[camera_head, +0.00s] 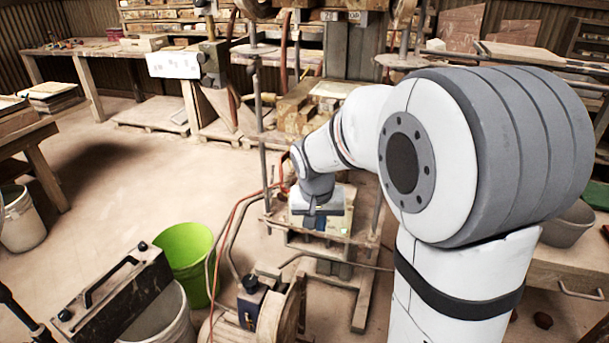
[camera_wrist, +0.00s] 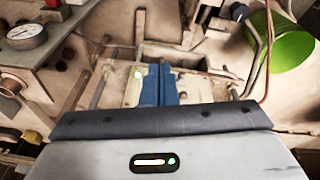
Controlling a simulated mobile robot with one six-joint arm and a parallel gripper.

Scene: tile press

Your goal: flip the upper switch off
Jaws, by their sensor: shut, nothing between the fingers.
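My gripper (camera_wrist: 160,84) shows in the wrist view as two blue fingers side by side, closed together with nothing between them. In the head view its pale body (camera_head: 318,198) hangs over the low wooden stand (camera_head: 355,240) of the press, and its fingertips are hard to make out. I cannot make out the upper switch for certain in either view. My arm covers part of the press in the head view.
A green bucket (camera_head: 184,257) stands left of the stand; it also shows in the wrist view (camera_wrist: 292,45). A motor with a dark box (camera_head: 253,285) and hoses is in front. Workbenches line the back. Open floor (camera_head: 150,165) lies to the left.

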